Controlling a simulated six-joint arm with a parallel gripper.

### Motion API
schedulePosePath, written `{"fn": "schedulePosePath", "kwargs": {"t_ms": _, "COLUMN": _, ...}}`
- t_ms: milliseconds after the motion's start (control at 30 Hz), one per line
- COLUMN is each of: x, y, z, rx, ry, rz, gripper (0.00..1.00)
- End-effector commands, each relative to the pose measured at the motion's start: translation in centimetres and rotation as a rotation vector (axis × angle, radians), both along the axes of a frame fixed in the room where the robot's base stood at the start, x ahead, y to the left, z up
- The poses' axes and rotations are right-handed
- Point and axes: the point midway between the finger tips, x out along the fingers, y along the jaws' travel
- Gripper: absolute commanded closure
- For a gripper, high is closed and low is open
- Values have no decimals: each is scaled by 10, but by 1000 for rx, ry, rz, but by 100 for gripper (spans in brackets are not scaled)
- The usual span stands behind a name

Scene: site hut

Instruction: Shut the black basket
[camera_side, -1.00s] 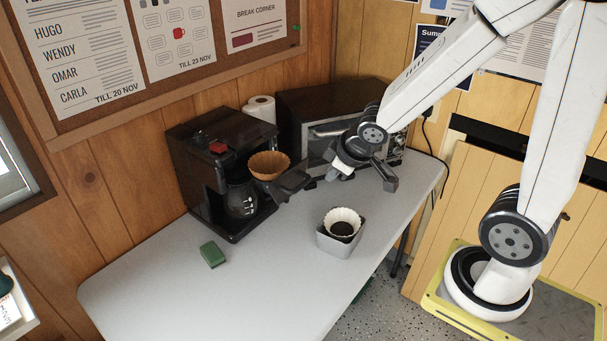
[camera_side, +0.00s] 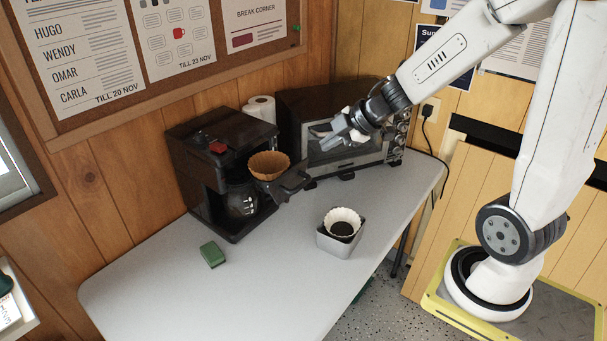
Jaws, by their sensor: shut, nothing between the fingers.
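The black basket (camera_side: 290,184) is swung out to the right from the front of the dark coffee maker (camera_side: 196,160). A brown paper filter (camera_side: 269,166) sits in its ring, and its black arm reaches right over the table. A glass carafe (camera_side: 241,200) stands inside the machine below. My gripper (camera_side: 331,138) is shut and empty. It is above and to the right of the basket, in front of the toaster oven, pointing left, and looks apart from the basket.
The toaster oven (camera_side: 345,160) stands behind my gripper. A metal container (camera_side: 337,241) with a white filter and dark grounds is near the front table edge. A green sponge (camera_side: 213,254) lies at left. A paper roll (camera_side: 262,108) stands behind. The left table (camera_side: 160,285) is clear.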

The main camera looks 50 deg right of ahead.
Motion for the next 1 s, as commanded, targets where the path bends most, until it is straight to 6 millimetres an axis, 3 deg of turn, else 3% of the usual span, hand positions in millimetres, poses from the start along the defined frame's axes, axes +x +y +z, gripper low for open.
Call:
{"fn": "schedulePosePath", "kwargs": {"t_ms": 500, "x": -51, "y": -13, "z": -10, "rx": -68, "ry": 175, "rz": 329, "gripper": 100}}
{"fn": "schedulePosePath", "kwargs": {"t_ms": 1000, "x": -54, "y": -12, "z": -15, "rx": -72, "ry": 195, "rz": 353, "gripper": 100}}
